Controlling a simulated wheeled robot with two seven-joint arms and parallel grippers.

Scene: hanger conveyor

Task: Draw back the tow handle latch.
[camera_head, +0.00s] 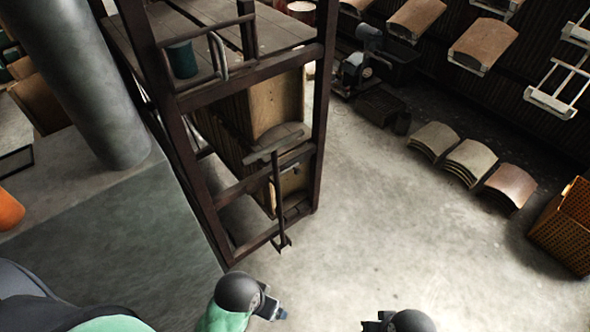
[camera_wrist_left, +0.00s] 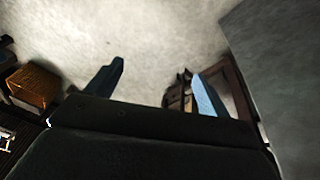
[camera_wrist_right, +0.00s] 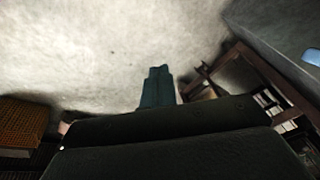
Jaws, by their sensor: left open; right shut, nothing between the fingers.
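The tow handle (camera_head: 278,190) is a dark upright bar with a grey crosspiece at its top. It stands at the near end of a brown metal-framed rack cart (camera_head: 320,120) in the head view. I cannot make out its latch clearly. My left gripper (camera_head: 274,311) is low in the head view, below the handle and apart from it. Its fingers are spread and empty in the left wrist view (camera_wrist_left: 155,85). My right gripper (camera_head: 376,322) is at the bottom edge, right of the left one. Its fingers are together and empty in the right wrist view (camera_wrist_right: 157,85).
Open concrete floor (camera_head: 390,240) lies right of the cart. A grey column (camera_head: 85,85) and a grey surface (camera_head: 110,230) are at the left. Curved panels (camera_head: 470,163) lie on the floor at the right, near an orange crate (camera_head: 562,235). More panels hang on hangers at top right.

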